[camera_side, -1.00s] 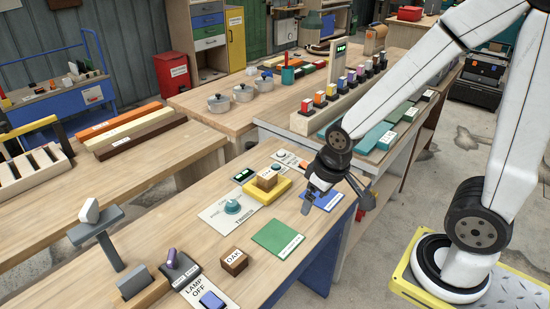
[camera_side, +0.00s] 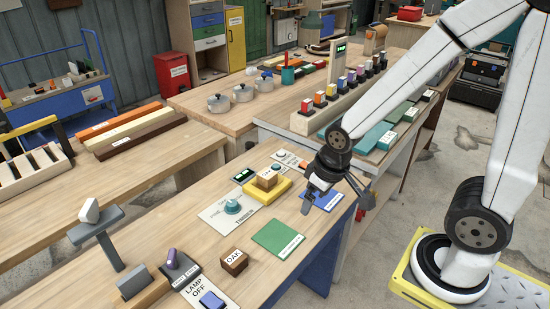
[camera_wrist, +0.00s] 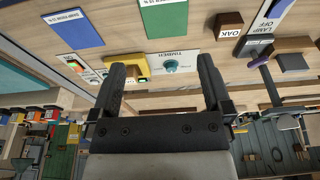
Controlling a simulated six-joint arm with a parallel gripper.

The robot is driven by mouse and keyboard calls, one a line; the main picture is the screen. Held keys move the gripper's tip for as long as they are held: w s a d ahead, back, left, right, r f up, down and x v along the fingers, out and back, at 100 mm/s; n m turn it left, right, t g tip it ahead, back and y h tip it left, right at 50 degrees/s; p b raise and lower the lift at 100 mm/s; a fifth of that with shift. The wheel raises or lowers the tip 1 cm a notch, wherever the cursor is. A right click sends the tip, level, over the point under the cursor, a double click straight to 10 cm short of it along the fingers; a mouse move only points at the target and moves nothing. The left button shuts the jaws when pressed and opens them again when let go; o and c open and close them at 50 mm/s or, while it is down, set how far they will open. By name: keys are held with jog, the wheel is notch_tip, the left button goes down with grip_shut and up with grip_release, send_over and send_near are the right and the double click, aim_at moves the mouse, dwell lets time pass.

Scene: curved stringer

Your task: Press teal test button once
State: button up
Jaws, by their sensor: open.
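A teal knob (camera_side: 232,207) stands on the timber plate. A yellow tray with a wooden block (camera_side: 267,180) is between that knob and my gripper. A blue pad (camera_side: 326,203), green pad (camera_side: 278,238) and oak block (camera_side: 234,262) lie nearby. A lamp switch (camera_side: 211,299) is at the front.

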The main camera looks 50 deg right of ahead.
grip_shut()
dwell(1.5)
